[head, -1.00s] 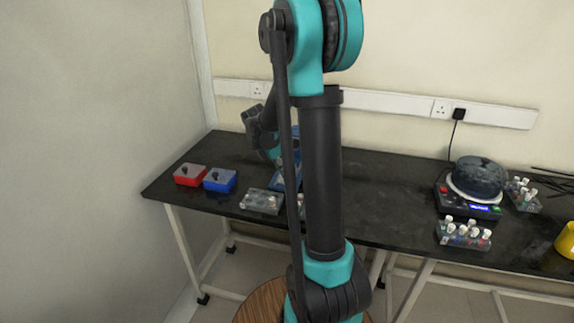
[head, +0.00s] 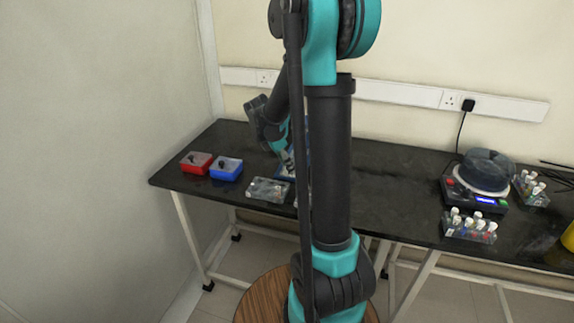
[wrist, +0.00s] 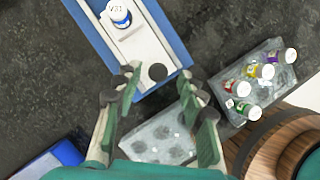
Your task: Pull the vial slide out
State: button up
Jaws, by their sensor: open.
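The vial slide is a white tray (wrist: 139,48) inside a blue housing (wrist: 92,37) in the wrist view. A vial (wrist: 120,17) labelled V31 stands on it, towards the top of the picture. A round black knob (wrist: 158,72) sits at the tray's near end. My gripper (wrist: 158,92) is open and empty, its fingers on both sides of the knob in the picture; I cannot tell its height above the knob. In the head view my gripper (head: 287,160) is at the housing, which is mostly hidden behind my arm.
A clear rack (wrist: 165,136) with empty wells lies below the housing in the wrist view. A rack of capped vials (wrist: 236,112) is to the right.

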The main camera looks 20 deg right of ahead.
jog(key=v, duration=1.1)
jog(key=shift+r, duration=0.35)
jog(key=shift+s+a, duration=0.1)
jog(key=shift+a, duration=0.05)
